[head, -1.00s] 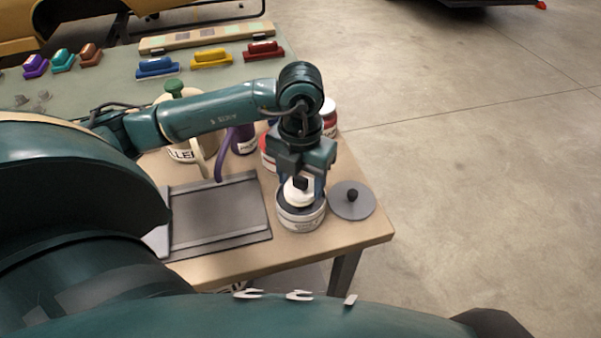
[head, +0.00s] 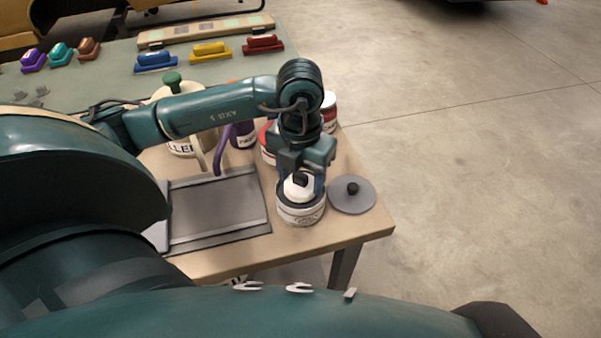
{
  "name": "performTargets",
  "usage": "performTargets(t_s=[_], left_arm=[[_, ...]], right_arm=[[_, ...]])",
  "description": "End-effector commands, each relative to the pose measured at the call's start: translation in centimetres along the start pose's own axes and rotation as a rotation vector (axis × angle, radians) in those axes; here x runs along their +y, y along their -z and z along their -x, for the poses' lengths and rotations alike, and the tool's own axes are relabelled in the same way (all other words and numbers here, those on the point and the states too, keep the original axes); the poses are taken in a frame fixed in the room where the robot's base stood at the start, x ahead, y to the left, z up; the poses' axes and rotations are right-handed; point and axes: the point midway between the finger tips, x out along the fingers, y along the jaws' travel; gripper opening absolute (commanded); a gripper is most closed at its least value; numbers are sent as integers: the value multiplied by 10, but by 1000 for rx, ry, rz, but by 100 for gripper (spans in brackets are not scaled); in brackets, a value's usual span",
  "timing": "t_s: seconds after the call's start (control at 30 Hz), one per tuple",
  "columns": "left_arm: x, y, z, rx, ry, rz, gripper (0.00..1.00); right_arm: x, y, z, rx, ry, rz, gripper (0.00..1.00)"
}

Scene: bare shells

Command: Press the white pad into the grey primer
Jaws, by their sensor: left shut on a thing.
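The white pad (head: 297,190) has a black knob on top and sits down in the mouth of an open round tin (head: 301,213) with a pale label. The tin's dark grey rim shows around the pad; the primer surface is mostly hidden. My left gripper (head: 301,178) is above the tin, pointing down, shut on the pad by its knob. The pad's underside is hidden inside the tin. My right gripper is not in view.
A grey lid (head: 351,195) with a black knob lies right of the tin, near the table edge. A grey tray (head: 216,208) lies to the left. Red-labelled tins (head: 329,112) and a filler tub (head: 180,148) stand behind. Coloured blocks (head: 210,52) line the green mat.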

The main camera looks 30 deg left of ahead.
Motion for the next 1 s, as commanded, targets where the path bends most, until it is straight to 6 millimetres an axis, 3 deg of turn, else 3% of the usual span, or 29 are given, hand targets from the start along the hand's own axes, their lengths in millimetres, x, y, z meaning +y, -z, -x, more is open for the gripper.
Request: performTargets(t_s=[1.0], left_arm=[[0,0,-8,0,0,0,39]], right_arm=[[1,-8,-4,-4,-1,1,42]])
